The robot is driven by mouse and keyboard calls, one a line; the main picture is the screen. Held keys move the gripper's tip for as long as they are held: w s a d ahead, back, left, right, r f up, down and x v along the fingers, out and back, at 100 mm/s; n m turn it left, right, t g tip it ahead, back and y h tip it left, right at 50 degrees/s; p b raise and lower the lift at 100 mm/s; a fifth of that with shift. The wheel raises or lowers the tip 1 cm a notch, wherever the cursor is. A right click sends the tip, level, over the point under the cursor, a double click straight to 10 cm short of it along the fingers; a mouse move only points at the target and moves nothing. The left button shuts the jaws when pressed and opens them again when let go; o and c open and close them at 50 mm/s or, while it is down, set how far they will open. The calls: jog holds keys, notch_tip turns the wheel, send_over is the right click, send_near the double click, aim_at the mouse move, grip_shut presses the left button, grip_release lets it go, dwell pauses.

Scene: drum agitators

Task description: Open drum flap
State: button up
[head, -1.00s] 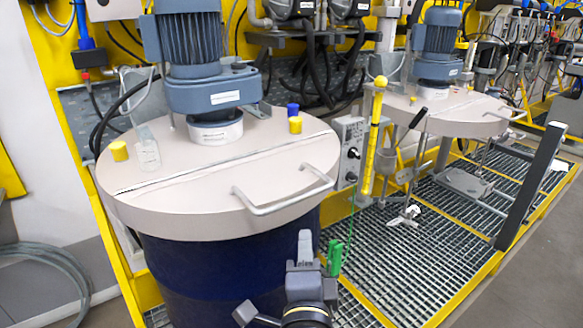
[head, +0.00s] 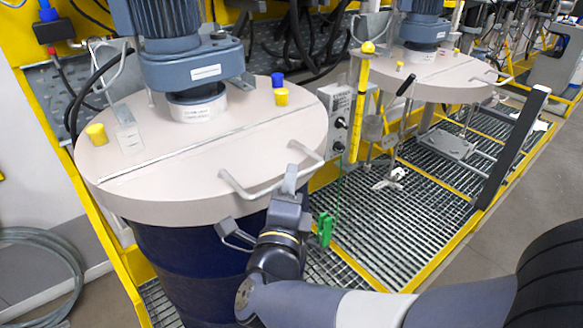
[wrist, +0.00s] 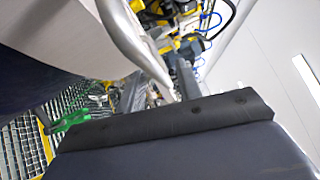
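The near drum has a round light-grey lid (head: 130,208) over a dark blue body (head: 180,265). A seam crosses the lid, and the front flap (head: 250,155) carries a pale bar handle (head: 268,190). The flap lies flat and closed. My gripper (head: 258,198) is at the front edge of the lid with its fingers spread apart. One finger overlaps the handle's right part in the head view; the other is lower left, by the drum side. In the wrist view the handle (wrist: 138,48) runs close beside a finger (wrist: 186,78). I cannot tell whether they touch.
A blue motor (head: 165,20) stands on the lid's back half. A green clip (head: 325,229) hangs right of my gripper. Grating floor (head: 370,225) lies between.

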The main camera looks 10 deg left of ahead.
jog(key=w, duration=0.3)
jog(key=shift+a+r+p, duration=0.1)
jog(key=shift+r+p, duration=0.1)
jog(key=shift+p, duration=0.1)
jog(key=shift+c, duration=0.3)
grip_shut()
